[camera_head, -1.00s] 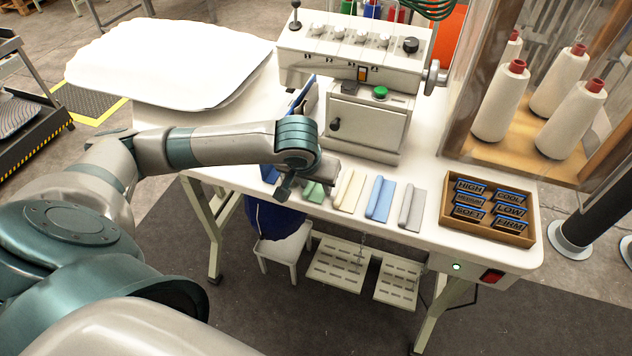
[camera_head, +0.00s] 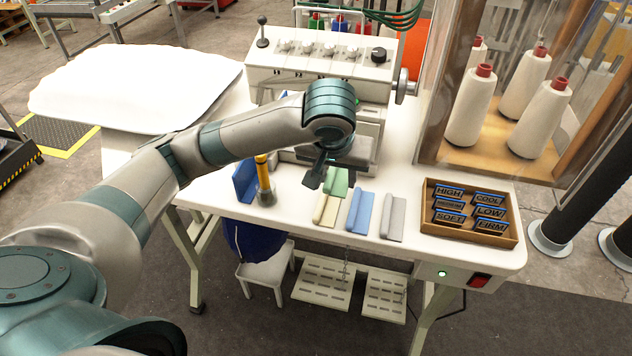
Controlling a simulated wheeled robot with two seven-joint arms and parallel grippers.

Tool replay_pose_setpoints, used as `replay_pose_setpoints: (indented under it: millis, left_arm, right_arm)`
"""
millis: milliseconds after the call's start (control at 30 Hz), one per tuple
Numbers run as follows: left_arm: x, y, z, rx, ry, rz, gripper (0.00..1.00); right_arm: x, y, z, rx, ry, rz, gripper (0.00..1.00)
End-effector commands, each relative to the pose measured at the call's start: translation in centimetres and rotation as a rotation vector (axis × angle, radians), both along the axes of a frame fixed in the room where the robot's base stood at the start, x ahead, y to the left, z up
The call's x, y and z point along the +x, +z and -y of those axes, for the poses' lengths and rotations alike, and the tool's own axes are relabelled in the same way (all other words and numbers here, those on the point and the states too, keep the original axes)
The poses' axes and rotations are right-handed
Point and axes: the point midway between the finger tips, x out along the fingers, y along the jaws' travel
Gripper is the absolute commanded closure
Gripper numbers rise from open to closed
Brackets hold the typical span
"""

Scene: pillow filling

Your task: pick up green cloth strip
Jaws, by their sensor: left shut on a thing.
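The green cloth strip (camera_head: 337,182) is in my left gripper (camera_head: 333,172), held above the table (camera_head: 290,203) in front of the sewing machine (camera_head: 318,60). The gripper is shut on it, and the hand and wrist hide its upper part. Below it on the table lies a cream strip (camera_head: 326,209), partly overlapped by the green one in the picture. A blue strip (camera_head: 360,212) and a grey strip (camera_head: 393,217) lie to the right. My right gripper is not in view.
A box of labelled tags (camera_head: 469,239) stands at the table's right. A yellow-and-grey tool (camera_head: 265,185) and a blue holder (camera_head: 244,182) stand left of the strips. A white pillow (camera_head: 135,85) lies at the left, and thread cones (camera_head: 540,120) stand behind a clear panel.

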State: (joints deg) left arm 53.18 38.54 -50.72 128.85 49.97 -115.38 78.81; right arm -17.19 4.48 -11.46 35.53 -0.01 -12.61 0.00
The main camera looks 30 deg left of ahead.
Motion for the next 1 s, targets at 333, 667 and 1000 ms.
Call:
replay_pose_setpoints:
  millis: [333, 667, 1000]
  left_arm:
    - [0.6, 1.1, 1.7, 0.001, 0.001, 0.000, 0.81]
    - [0.6, 1.1, 1.7, 0.000, 0.001, -0.001, 0.81]
    - [0.6, 0.7, 1.5, 0.002, -0.057, 0.000, 0.81]
  right_arm:
    - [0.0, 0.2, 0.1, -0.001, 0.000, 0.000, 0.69]
    - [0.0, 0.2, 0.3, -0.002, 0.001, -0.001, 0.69]
    - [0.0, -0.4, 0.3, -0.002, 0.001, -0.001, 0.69]
